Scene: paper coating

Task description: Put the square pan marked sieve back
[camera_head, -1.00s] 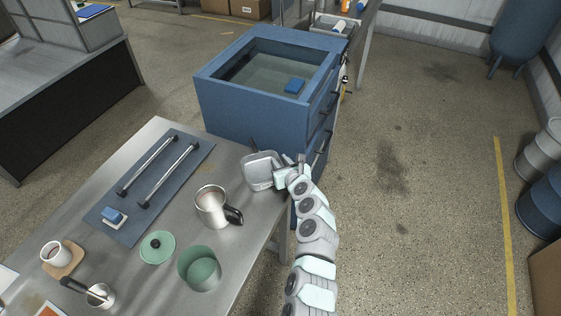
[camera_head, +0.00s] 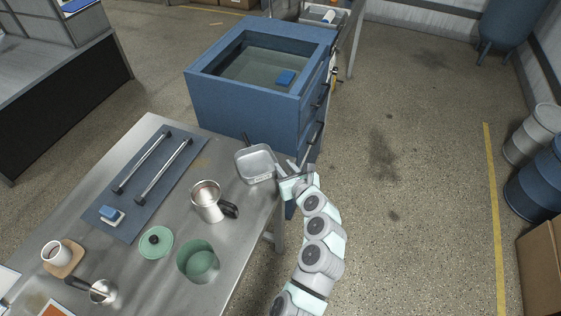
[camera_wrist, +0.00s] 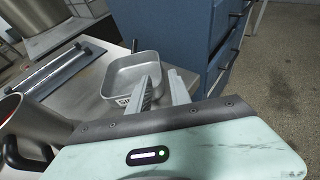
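The square metal pan (camera_head: 255,165) sits at the table's far right corner, beside the blue vat. My gripper (camera_head: 284,168) is just right of the pan at the table's right edge. In the wrist view its two fingers (camera_wrist: 161,88) are spread apart. The left finger overlaps the pan's near right corner in the picture; I cannot tell whether it touches. Nothing is seen clamped between the fingers.
The blue vat (camera_head: 240,104) stands behind the table, with a blue block (camera_head: 286,77) inside. A steel mug (camera_head: 207,203) stands left of the pan.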

